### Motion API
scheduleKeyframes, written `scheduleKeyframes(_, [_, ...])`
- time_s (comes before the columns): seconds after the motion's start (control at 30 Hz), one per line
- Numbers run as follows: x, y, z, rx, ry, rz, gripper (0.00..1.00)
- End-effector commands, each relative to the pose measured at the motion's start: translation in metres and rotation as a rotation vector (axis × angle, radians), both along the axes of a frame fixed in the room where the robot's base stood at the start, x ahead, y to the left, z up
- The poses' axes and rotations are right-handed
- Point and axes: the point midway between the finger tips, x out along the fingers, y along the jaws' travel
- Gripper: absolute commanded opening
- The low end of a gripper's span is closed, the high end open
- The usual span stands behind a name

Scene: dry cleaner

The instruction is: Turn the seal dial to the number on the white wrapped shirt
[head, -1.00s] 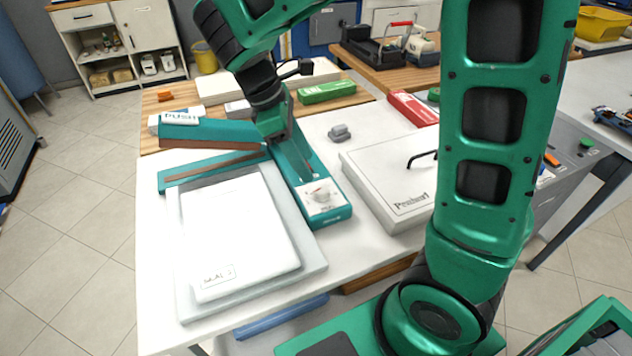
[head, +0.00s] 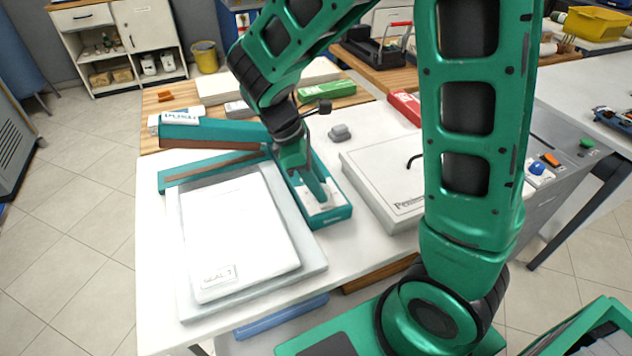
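The white wrapped shirt (head: 236,237) lies flat on a pale board left of centre in the head view. Its label (head: 219,276) reads "SEAL" and a digit that looks like 3, though it is small. The teal sealer (head: 337,212) stands right behind the shirt, with a white dial plate (head: 332,205) at its near end. My gripper (head: 317,192) points down over this plate and hides the dial and most of its markings. I cannot tell whether the fingers touch the dial or are open or shut.
A white lidded box (head: 385,180) with a black handle is close right of the sealer. A small grey object (head: 340,132) sits behind the box. Green (head: 325,91) and red (head: 405,106) boxes lie farther back.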

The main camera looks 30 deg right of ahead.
Motion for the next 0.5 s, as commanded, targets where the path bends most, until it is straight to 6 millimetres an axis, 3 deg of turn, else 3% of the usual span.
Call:
scheduleKeyframes(0.03, [0.0004, -0.0001, 0.0002, -0.001, -0.001, -0.001, 0.18])
scheduleKeyframes(0.1, [0.0005, 0.0, 0.0002, 0.0, -0.002, -0.001, 0.09])
scheduleKeyframes(0.5, [0.0023, -0.0007, 0.0003, 0.001, -0.004, -0.069, 0.09])
